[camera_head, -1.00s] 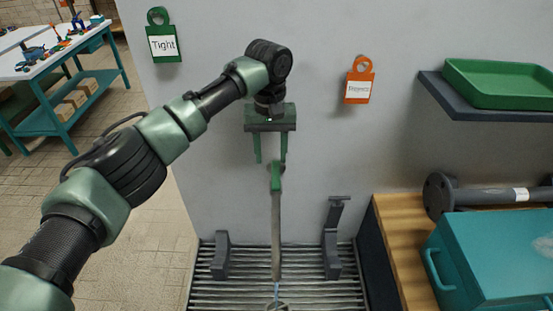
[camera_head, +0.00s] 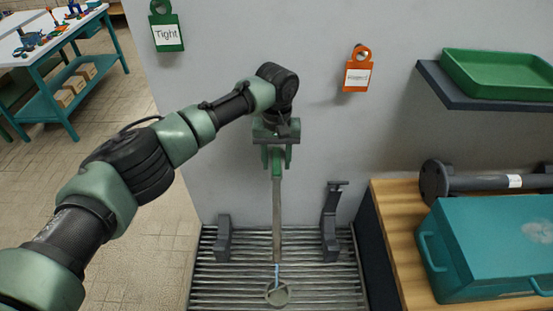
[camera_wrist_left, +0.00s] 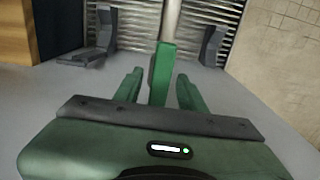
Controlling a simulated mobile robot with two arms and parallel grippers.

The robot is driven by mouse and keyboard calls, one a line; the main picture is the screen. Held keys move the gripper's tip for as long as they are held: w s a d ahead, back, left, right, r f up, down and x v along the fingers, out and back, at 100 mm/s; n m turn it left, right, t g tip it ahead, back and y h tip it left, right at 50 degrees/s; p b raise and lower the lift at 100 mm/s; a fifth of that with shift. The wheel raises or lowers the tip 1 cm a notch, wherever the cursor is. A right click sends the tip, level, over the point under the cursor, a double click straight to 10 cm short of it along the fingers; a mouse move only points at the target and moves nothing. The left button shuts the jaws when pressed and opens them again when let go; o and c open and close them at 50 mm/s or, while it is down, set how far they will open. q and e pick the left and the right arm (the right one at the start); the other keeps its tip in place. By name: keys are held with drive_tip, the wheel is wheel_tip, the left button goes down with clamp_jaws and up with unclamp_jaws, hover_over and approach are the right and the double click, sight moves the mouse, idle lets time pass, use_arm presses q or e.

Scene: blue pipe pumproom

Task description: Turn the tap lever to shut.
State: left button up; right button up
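The tap's green lever (camera_head: 277,168) sits at the top of a long grey pipe (camera_head: 278,220) in front of the grey wall. A thin blue stream, apparently water, shows at the pipe's lower end. My left gripper (camera_head: 276,158) is at the lever, its fingers on either side of it. In the left wrist view the lever (camera_wrist_left: 162,72) stands between the two green fingertips (camera_wrist_left: 158,88), with a visible gap on each side. The gripper is open and no contact shows. My right gripper is in neither view.
A slatted metal grate (camera_head: 220,290) with a round cup (camera_head: 277,293) lies below. Dark brackets (camera_head: 223,238) (camera_head: 331,222) stand either side of the pipe. A green tag reading "Tight" (camera_head: 166,32) and an orange tag (camera_head: 357,76) hang on the wall. A teal box (camera_head: 490,250) is at right.

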use_arm(q)
clamp_jaws()
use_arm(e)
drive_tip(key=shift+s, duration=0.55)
